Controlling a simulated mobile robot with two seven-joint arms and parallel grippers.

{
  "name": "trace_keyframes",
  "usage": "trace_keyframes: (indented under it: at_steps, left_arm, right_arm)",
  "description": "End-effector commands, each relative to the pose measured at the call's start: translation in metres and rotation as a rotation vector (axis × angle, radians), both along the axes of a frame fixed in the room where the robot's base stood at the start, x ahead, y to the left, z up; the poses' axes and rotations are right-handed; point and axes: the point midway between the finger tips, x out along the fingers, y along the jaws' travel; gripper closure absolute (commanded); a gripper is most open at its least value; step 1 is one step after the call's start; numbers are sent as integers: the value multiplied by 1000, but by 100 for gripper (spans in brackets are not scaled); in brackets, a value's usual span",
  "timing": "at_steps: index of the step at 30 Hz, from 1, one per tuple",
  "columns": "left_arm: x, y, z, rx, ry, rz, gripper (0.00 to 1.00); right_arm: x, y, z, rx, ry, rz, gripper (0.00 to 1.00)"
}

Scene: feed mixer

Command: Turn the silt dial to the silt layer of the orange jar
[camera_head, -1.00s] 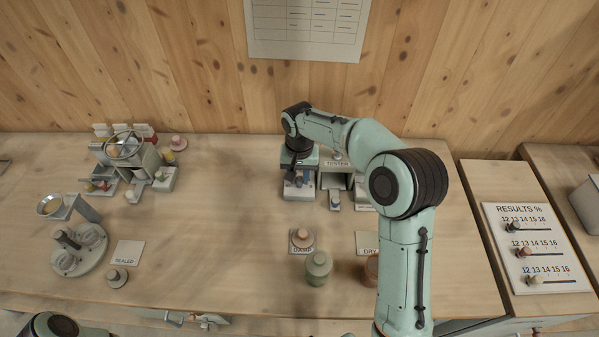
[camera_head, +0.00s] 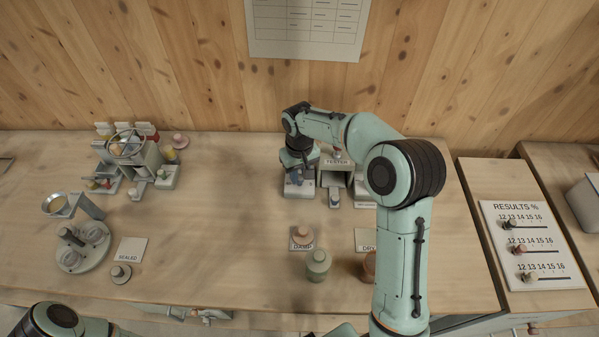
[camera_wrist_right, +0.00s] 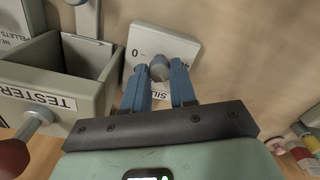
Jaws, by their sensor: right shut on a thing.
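The silt dial is a pale plate (camera_wrist_right: 168,47) with a grey round knob (camera_wrist_right: 159,68), a "0" mark and a partly hidden "SIL" label, seen in the right wrist view. My right gripper (camera_wrist_right: 160,82) has its two blue fingers on either side of the knob and is shut on it. In the head view, the right gripper (camera_head: 297,177) is over the dial beside the tester. An orange-brown jar (camera_head: 369,265) stands at the front by the DRY card, partly hidden by my right arm. Its layers cannot be made out. Only part of my left arm shows at bottom left; its gripper is out of view.
The tester box (camera_wrist_right: 55,75) stands directly beside the dial. A green jar (camera_head: 318,265) stands at the front middle, near a peach-topped knob (camera_head: 302,236) on the DAMP card. The results board (camera_head: 530,245) is at right. The table's centre-left is clear.

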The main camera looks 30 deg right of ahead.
Motion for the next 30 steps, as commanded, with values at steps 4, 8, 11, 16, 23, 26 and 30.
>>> trace_keyframes:
  at_steps: [4, 8, 11, 16, 23, 26, 30]
  left_arm:
    - [0, 0, 0, 0, 0, 0, 13]
    - [0, 0, 0, 0, 0, 0, 13]
    - [0, 0, 0, 0, 0, 0, 13]
    - [0, 0, 0, 0, 0, 0, 13]
    - [1, 0, 0, 0, -1, 0, 13]
    - [2, 0, 2, 0, -2, 0, 13]
    - [5, 0, 6, 0, -6, 0, 13]
  right_arm:
    - [0, 0, 0, 0, -2, 1, 100]
    - [0, 0, 0, -1, -2, 0, 100]
    - [0, 0, 0, -1, -2, 0, 54]
    - [0, 0, 0, 0, -1, 0, 48]
    - [1, 0, 6, 0, -3, -1, 48]
    - [1, 0, 19, 0, -5, 0, 48]
    - [2, 0, 49, -2, -7, -1, 48]
